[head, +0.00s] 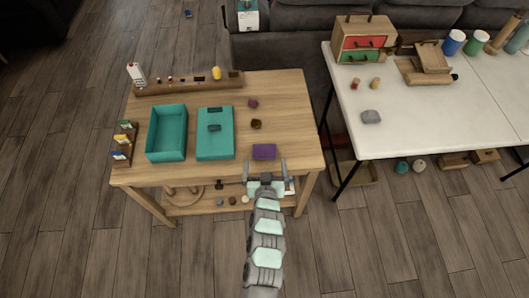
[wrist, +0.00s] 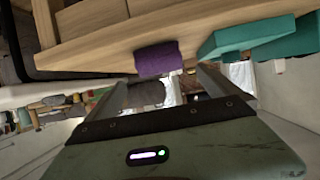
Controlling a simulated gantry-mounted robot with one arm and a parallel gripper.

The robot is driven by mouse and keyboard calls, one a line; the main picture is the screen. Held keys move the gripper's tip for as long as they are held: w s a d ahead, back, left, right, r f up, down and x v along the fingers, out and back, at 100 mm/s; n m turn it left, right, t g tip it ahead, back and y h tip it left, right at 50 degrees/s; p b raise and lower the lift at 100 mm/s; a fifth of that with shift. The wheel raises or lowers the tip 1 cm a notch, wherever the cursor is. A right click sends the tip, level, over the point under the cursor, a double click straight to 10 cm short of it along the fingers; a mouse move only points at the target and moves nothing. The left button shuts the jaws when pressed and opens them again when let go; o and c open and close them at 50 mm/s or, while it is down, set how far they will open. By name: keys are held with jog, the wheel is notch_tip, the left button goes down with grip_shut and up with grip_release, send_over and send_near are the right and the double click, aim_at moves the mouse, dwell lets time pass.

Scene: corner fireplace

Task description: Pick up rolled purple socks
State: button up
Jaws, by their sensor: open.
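The rolled purple socks (head: 264,152) lie on the wooden table (head: 290,110) near its front right edge, as a small purple block. In the wrist view the purple socks (wrist: 158,58) sit at the table's edge, between the lines of my two fingers and beyond them. My gripper (head: 265,165) is open and empty, just in front of the socks at the table's front edge, its fingers apart to left and right. I see no contact with the socks. My gripper (wrist: 163,88) also shows in the wrist view.
A teal open box (head: 167,134) and a teal lid-like piece (head: 215,143) stand left of the socks. Two small dark rolled items (head: 254,123) lie behind them. A white table (head: 420,120) stands to the right. The tabletop right of the socks is clear.

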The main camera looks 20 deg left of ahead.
aim_at(265, 152)
jog(key=b+x, duration=0.1)
jog(key=x, duration=0.8)
jog(key=shift+r, duration=0.2)
jog(key=shift+c, duration=0.4)
jog(key=c, duration=1.3)
jog(key=shift+r, duration=0.1)
